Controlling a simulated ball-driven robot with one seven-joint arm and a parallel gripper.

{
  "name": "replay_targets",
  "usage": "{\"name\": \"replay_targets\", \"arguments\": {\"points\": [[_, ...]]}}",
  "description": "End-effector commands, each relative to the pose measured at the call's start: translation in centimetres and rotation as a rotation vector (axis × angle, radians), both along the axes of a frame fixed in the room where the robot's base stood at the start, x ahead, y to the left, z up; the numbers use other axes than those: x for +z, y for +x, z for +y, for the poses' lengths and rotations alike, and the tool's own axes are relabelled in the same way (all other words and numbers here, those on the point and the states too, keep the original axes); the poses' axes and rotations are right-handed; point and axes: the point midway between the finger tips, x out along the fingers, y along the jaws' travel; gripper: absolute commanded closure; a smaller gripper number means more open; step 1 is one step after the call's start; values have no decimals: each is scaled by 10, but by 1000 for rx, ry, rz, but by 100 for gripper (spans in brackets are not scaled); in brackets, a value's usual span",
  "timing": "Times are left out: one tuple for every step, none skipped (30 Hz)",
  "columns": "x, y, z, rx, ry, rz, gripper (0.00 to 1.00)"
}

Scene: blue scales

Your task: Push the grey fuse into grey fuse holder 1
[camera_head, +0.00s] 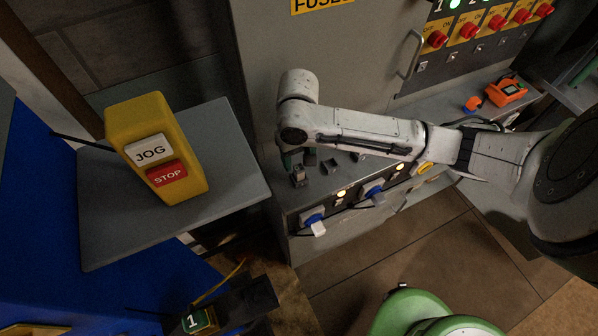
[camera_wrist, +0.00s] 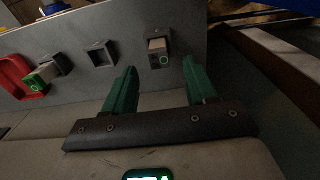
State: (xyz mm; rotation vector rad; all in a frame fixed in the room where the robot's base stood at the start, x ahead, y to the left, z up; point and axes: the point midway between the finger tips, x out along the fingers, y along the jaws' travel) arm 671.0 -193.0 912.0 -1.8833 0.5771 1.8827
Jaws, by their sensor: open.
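The fuse holder that I take for grey fuse holder 1 (camera_wrist: 154,62) is a small dark box on the grey counter. It also shows at the counter's left end in the head view (camera_head: 300,182). A pale grey block, apparently the grey fuse (camera_wrist: 157,44), stands in its opening and sticks up; how deep it sits I cannot tell. In the head view my gripper (camera_head: 298,159) is behind the holder, partly hidden by my arm.
An empty square holder (camera_wrist: 100,55) stands beside it. Farther left are another holder with a green-ended fuse (camera_wrist: 40,76) and a red object (camera_wrist: 18,76). Blue plugs (camera_head: 373,188) line the counter's front. A cabinet (camera_head: 335,50) rises behind; a JOG/STOP box (camera_head: 155,150) stands left.

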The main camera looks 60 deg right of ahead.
Motion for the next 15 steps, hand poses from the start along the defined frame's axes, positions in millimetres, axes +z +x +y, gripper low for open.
{"name": "replay_targets", "arguments": {"points": [[0,0,0,0,0,0,44],[0,0,0,0,0,0,44],[0,0,0,0,0,0,44],[-1,0,0,0,1,1,44],[-2,0,0,0,0,1,44],[-5,-1,0,0,0,4,44],[-9,-1,0,0,1,3,44],[-12,-2,0,-1,1,4,44],[-18,-2,0,0,1,4,44],[-23,-3,0,-1,0,5,44],[-28,-3,0,-1,-1,4,44],[-34,-3,0,-1,0,4,44],[-38,-3,0,-1,0,4,44],[-42,-3,0,-1,0,4,44],[-46,-2,1,0,0,2,44]]}}
